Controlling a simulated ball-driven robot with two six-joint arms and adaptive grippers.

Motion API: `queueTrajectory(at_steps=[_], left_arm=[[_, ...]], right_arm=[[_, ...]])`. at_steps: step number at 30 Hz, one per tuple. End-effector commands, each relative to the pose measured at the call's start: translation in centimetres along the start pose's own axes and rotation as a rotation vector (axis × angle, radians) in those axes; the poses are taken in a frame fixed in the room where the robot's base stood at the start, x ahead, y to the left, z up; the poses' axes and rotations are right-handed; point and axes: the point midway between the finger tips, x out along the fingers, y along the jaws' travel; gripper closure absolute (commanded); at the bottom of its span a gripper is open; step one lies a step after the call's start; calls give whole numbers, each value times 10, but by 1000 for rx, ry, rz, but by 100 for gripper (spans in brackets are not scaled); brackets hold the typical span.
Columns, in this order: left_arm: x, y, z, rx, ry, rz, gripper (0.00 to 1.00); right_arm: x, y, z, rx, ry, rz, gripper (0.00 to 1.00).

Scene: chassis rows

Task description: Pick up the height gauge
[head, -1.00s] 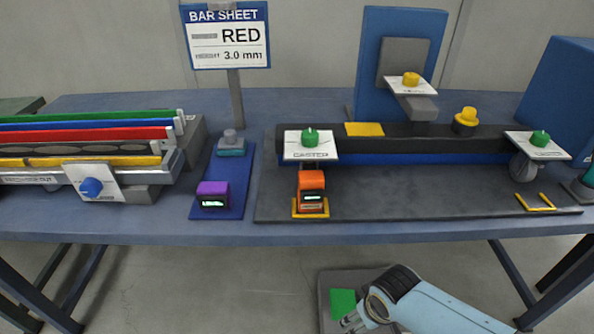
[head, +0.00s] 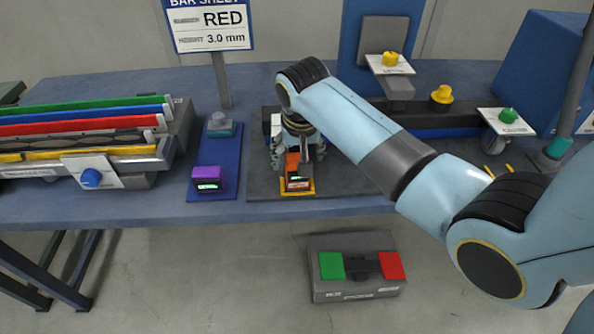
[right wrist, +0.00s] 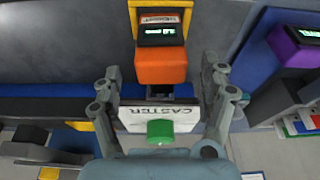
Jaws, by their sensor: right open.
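The orange gauge (head: 293,165) with a small lit display stands in a yellow bracket on the dark mat; I take it for the height gauge, though its label is too small to read. My right gripper (head: 297,153) is open just behind and above it, partly hidden by its own arm. In the right wrist view the orange gauge (right wrist: 160,68) lies at and just beyond the two spread fingertips (right wrist: 163,74), with no grip on it. My left gripper is not in view.
A caster card with a green knob (right wrist: 160,130) is close under the gripper. A purple gauge (head: 208,179) stands on a blue mat (head: 228,165) to the left. Coloured bars lie in a rack (head: 150,165) further left. A floor box (head: 355,290) has green and red pads.

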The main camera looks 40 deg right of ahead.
Motion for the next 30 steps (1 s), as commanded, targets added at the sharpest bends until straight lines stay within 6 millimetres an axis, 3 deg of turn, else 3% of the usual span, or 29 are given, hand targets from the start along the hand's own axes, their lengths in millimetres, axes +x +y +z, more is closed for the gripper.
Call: queueTrajectory(at_steps=[11, 20, 30], left_arm=[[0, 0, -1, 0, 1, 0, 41], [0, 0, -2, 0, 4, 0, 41], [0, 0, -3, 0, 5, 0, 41]], right_arm=[[48, -2, 3, 0, -1, 0, 23], [53, -2, 3, -1, 0, 0, 23], [52, -2, 3, -1, 0, 0, 68]])
